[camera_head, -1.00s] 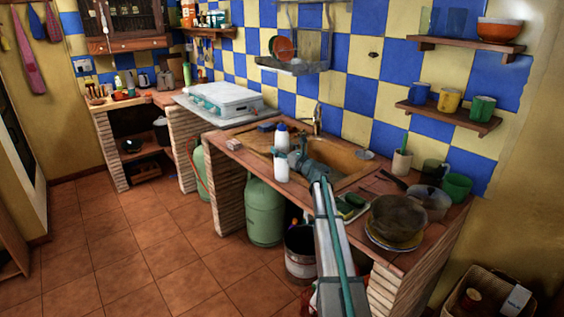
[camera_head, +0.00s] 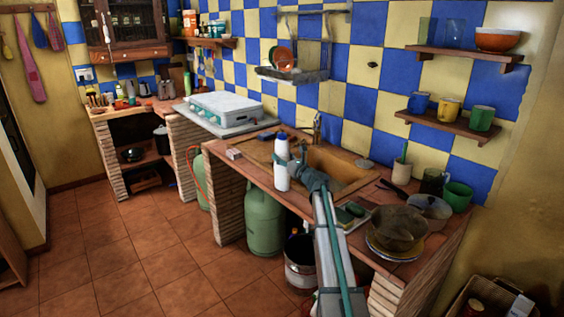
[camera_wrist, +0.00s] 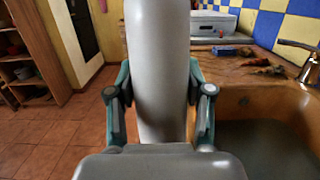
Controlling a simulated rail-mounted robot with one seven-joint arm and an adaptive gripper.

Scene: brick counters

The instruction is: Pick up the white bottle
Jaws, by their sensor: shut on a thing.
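The white bottle (camera_head: 281,172) has a blue cap and stands upright at the front edge of the sink counter in the head view. My gripper (camera_head: 293,165) reaches it from the right and is shut on it. In the wrist view the bottle (camera_wrist: 160,75) fills the middle, with a finger of my gripper (camera_wrist: 160,98) on each side of it. The bottle's base is hidden in the wrist view, and I cannot tell whether it is clear of the counter.
The sink basin (camera_head: 335,168) lies behind and right of the bottle. A blue item (camera_wrist: 232,50) lies on the counter beyond it. Plates with a brown bowl (camera_head: 398,226) stand at right. A green gas cylinder (camera_head: 264,215) stands below. The floor at left is free.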

